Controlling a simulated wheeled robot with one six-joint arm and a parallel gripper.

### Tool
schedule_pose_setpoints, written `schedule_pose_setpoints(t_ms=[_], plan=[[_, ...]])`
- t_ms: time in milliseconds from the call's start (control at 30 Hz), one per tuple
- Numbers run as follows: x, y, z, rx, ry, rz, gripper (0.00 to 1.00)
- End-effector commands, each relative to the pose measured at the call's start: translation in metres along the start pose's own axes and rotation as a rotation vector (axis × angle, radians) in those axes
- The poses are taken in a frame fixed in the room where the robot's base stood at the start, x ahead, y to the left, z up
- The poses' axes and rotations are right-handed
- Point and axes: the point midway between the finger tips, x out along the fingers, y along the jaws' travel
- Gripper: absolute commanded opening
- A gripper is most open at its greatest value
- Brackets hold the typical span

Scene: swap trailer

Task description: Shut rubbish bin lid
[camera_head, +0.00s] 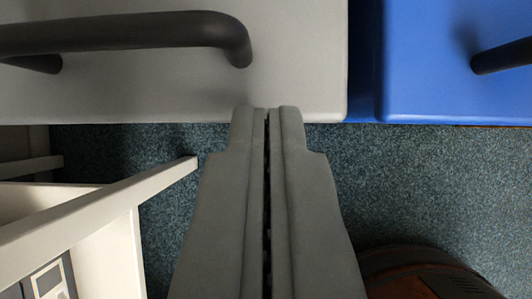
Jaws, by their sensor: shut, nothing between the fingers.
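My gripper (266,112) is shut and empty, its fingers pressed together. Its tips overlap the lower edge of a light grey panel (300,70) in the picture; I cannot tell whether they touch it. The grey panel has a thick black bar handle (130,32) at upper left. A blue panel (430,60) stands to its right with its own black handle (503,57). Either panel could be a bin lid, but the close view does not show which, or whether it is open or shut.
At lower left is a white open frame or box (100,205), with a grey patterned item (48,282) inside. Its upper bar reaches close to my gripper.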

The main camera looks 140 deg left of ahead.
Motion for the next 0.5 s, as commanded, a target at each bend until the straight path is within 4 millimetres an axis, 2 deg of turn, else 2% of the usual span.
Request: schedule_pose_setpoints(t_ms=[200, 500], plan=[[0.0107, 0.0002, 0.0046, 0.0, 0.0, 0.001, 0.0], [0.0128, 0.0002, 0.0054, 0.001, 0.0, 0.001, 0.0]])
